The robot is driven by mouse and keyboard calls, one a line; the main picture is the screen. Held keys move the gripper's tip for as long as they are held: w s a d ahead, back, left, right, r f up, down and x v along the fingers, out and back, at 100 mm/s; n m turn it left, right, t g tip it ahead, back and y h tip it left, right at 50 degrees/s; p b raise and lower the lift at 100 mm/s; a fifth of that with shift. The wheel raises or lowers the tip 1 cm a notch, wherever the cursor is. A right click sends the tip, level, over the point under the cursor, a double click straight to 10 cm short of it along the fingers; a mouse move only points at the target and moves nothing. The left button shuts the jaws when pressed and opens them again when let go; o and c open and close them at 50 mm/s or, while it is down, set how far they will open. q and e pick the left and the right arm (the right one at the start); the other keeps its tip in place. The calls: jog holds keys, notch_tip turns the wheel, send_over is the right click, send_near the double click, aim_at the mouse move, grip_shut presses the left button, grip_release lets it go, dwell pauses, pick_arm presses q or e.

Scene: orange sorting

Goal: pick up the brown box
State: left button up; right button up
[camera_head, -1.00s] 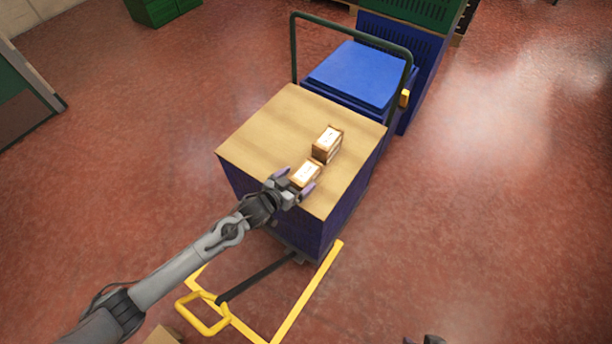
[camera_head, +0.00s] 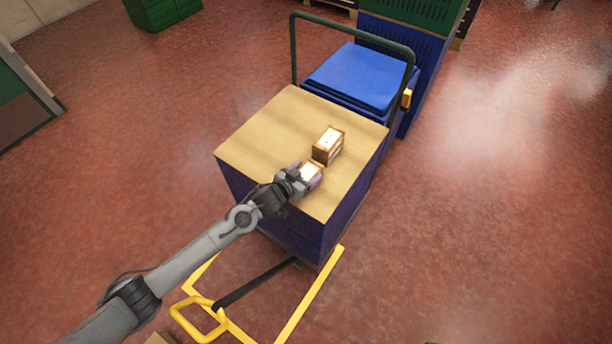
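Two small brown boxes with white tops are on the tan top of a large blue crate stack. The nearer brown box (camera_head: 312,171) is partly hidden by my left gripper (camera_head: 308,175). The gripper's purple-tipped fingers lie along both sides of this box, close to it. Whether they press on it is too small to tell. The other brown box (camera_head: 328,141) stands just behind it, free of the gripper. My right gripper is not in view.
The tan top (camera_head: 263,135) is clear to the left of the boxes. A blue-lidded bin (camera_head: 352,76) and a dark green rail (camera_head: 350,24) stand behind it. A yellow frame with a handle (camera_head: 200,320) lies in front. Red floor is open on the right.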

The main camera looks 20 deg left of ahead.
pick_arm(q)
jog(key=c, duration=0.7)
